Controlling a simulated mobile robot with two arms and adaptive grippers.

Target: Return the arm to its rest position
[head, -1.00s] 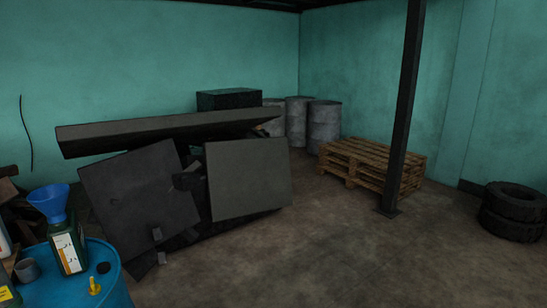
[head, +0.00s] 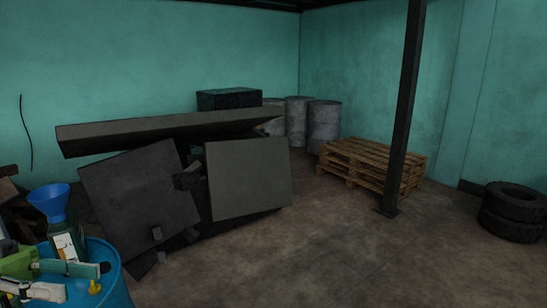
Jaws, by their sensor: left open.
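My left gripper (head: 81,280) shows at the lower left edge of the head view, with green and pale parts. A blue funnel (head: 49,201) sits at the bottle's top. I cannot tell whether the gripper touches the bottle or drum. My right gripper is not in view.
A small yellow piece (head: 95,287) and a dark round cap (head: 105,267) are on the drum. Dark leaning panels (head: 248,178) stand behind. Pallets (head: 368,165), a post (head: 403,110) and tyres (head: 513,210) are at right. The middle floor is clear.

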